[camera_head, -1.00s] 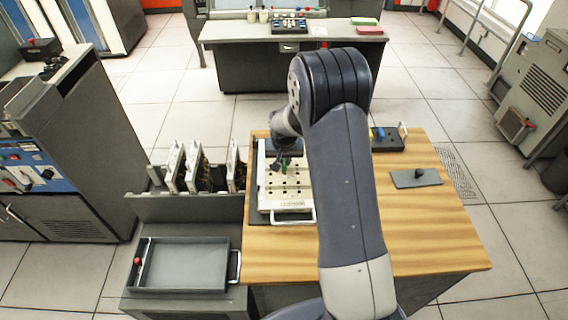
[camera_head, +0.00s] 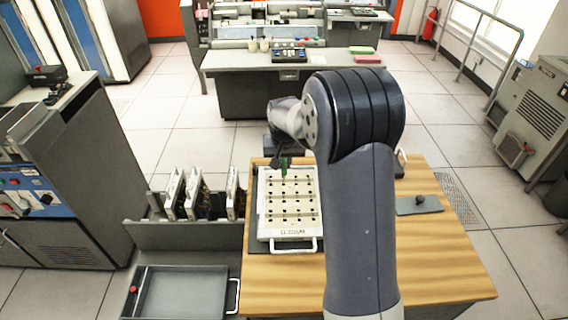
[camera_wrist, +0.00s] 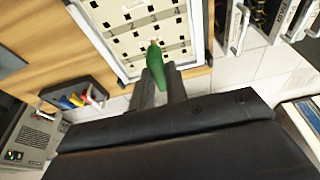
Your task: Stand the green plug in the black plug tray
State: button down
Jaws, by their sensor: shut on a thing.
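My gripper (camera_head: 281,156) is shut on the green plug (camera_head: 284,168), near the far edge of the white holed panel (camera_head: 291,233). In the wrist view the green plug (camera_wrist: 157,68) sits between my two dark fingers (camera_wrist: 159,92). Its narrow tip shows against the panel (camera_wrist: 110,15) and appears to be clear of the holes. The black plug tray (camera_wrist: 68,93) lies at the left in the wrist view, apart from my gripper, with red, yellow and blue plugs in it. In the head view my arm hides most of that tray.
The wooden tabletop (camera_head: 440,262) carries the panel and a grey plate with a dark knob (camera_head: 419,204). Upright card modules (camera_head: 190,197) stand left of the panel. An empty grey tray (camera_head: 181,293) is at the lower left.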

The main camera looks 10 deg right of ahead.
jog(key=shift+r+p, duration=0.8)
jog(key=shift+r, duration=0.6)
